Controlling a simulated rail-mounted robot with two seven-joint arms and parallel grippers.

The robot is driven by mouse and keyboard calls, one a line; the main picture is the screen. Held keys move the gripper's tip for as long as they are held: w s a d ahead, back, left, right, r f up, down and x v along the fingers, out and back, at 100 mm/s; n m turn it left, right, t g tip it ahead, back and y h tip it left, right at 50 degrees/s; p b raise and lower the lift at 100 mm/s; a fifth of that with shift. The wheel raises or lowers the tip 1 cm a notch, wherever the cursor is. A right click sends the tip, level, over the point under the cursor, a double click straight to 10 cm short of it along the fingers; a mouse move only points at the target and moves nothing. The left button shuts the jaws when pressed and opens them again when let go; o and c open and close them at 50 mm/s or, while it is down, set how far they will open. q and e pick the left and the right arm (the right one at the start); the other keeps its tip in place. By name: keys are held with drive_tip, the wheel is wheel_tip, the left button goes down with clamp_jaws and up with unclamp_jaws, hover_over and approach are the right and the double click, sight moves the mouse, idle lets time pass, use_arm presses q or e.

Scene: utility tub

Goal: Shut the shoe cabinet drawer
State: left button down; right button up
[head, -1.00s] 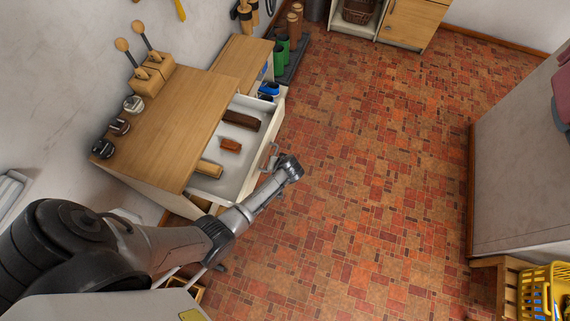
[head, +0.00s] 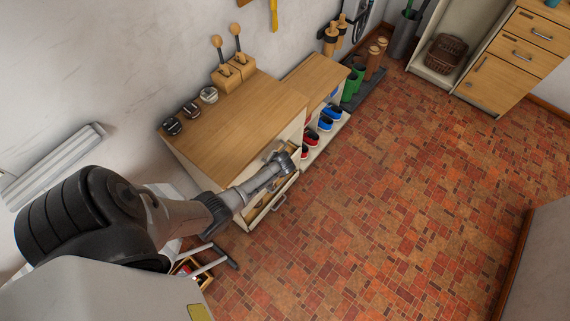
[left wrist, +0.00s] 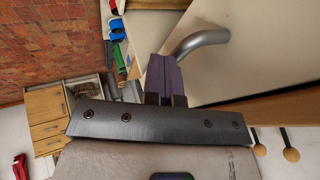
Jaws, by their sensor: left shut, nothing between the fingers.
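The shoe cabinet (head: 235,130) has a wooden top and a pale body, and stands against the wall in the head view. Its drawer (head: 275,204) is still out a little, with a narrow strip of its inside showing behind the front. My left gripper (head: 283,161) is at the drawer, its fingers shut and empty. In the left wrist view the shut fingertips (left wrist: 163,75) are close beside the curved grey handle (left wrist: 203,40); I cannot tell whether they touch. My arm hides part of the drawer. My right gripper is not in view.
A lower shelf unit (head: 318,80) with red and blue shoes (head: 325,122) adjoins the cabinet. Green boots (head: 351,85) stand beyond it. Jars and knobbed wooden blocks (head: 233,72) sit along the back of the top. The tiled floor (head: 400,200) to the right is clear.

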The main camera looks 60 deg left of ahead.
use_arm(q)
drive_tip(key=shift+s+a+f, duration=0.1)
drive_tip(key=shift+s+a, duration=0.05)
drive_tip(key=shift+a, duration=0.1)
idle(0.3)
drive_tip(key=d+r+p, duration=0.3)
drive_tip(key=d+r, duration=0.6)
drive_tip(key=shift+s+d+r+p, duration=0.15)
drive_tip(key=shift+s+p, duration=0.05)
drive_tip(key=shift+p, duration=0.2)
